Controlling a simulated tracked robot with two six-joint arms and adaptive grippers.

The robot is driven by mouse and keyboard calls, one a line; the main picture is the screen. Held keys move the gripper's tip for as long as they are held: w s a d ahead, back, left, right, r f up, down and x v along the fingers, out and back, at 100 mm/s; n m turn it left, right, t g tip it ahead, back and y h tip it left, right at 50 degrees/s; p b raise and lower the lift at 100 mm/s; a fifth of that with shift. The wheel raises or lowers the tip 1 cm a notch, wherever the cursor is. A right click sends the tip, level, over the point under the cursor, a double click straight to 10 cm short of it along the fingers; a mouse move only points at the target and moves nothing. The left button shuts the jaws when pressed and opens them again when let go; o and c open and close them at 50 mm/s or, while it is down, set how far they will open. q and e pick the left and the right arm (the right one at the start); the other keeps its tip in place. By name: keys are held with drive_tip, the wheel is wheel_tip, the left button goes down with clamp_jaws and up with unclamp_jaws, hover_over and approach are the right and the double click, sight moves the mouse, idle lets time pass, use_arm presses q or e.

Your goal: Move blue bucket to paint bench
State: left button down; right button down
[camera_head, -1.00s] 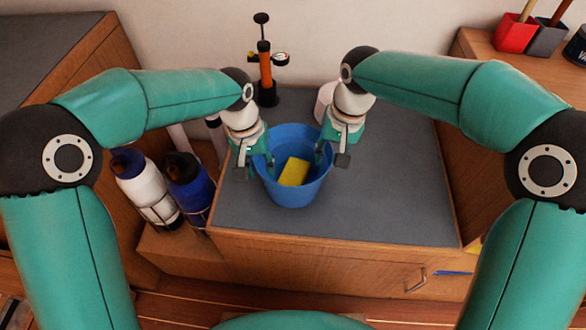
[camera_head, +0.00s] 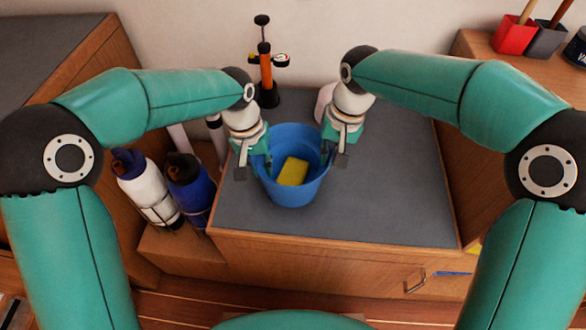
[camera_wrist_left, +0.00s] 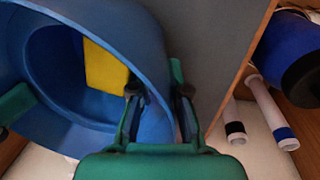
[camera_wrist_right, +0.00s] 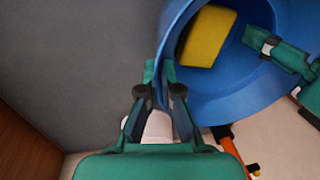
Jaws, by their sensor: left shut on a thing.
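The blue bucket (camera_head: 293,190) stands upright on the grey top of a wooden cabinet, with a yellow sponge-like block (camera_head: 292,172) inside. My left gripper (camera_head: 258,163) is shut on the bucket's left rim; the left wrist view shows the rim (camera_wrist_left: 152,75) between its fingers. My right gripper (camera_head: 328,152) is at the opposite rim; in the right wrist view its fingers (camera_wrist_right: 158,75) sit close on both sides of the bucket wall. A wooden bench (camera_head: 480,45) at the upper right, possibly the paint bench, holds a red pot (camera_head: 512,33) and a grey pot (camera_head: 546,38) with handles standing in them.
An orange and black pump-like tool (camera_head: 266,70) stands behind the bucket. A white bottle (camera_head: 147,188) and a blue bottle (camera_head: 188,187) stand in racks to the left. A pale rounded object (camera_head: 324,100) is partly hidden behind my right gripper. The cabinet top (camera_head: 395,190) is clear right of the bucket.

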use_arm(q)
drive_tip(key=shift+a+r+p, duration=0.15)
drive_tip(key=shift+r+p, duration=0.9)
drive_tip(key=shift+r, duration=0.15)
drive_tip(key=shift+a+r+p, duration=0.15)
drive_tip(key=shift+r+p, duration=0.85)
drive_tip(key=shift+r, duration=0.15)
